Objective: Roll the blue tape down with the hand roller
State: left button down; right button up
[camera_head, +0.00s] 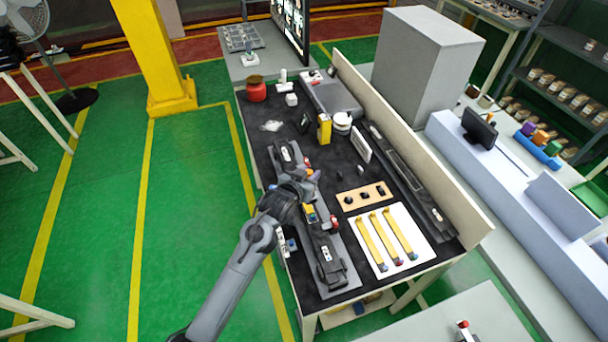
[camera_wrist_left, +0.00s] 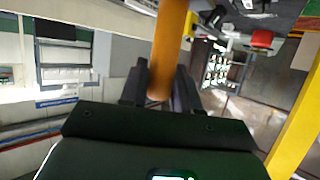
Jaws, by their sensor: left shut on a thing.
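My left gripper (camera_head: 300,186) is over the grey trim part (camera_head: 328,262) on the dark bench. In the left wrist view, the gripper (camera_wrist_left: 160,82) is shut on an orange cylindrical handle (camera_wrist_left: 169,45), seemingly the hand roller's; its roller end is not clear. On a white board (camera_head: 407,223) lie several yellow strips, one with a blue end (camera_head: 383,267); I cannot tell if this is the blue tape. A small blue patch (camera_head: 292,245) also shows beside the trim part. My arm hides part of the trim part. My right gripper is not in view.
A wooden block (camera_head: 364,196) with dark pieces lies behind the white board. A yellow box (camera_head: 324,128), a white round container (camera_head: 342,122) and a red pot (camera_head: 256,90) stand farther back. A beige panel (camera_head: 400,140) edges the bench's right side.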

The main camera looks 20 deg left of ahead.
pick_arm(q)
jog(key=shift+s+a+r, duration=0.1)
jog(key=shift+a+r, duration=0.05)
jog(key=shift+r, duration=0.15)
jog(key=shift+w+r, duration=0.1)
jog(key=shift+w, duration=0.25)
jog(key=shift+s, duration=0.1)
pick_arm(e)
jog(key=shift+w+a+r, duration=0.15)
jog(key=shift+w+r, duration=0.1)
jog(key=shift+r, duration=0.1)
pick_arm(q)
jog(key=shift+p, duration=0.5)
jog(key=shift+f+b, duration=1.4)
jog(key=shift+f, duration=1.6)
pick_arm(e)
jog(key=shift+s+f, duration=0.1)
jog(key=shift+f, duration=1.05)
pick_arm(q)
jog(key=shift+f, duration=0.35)
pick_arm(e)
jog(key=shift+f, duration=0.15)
pick_arm(q)
jog(key=shift+f, duration=0.1)
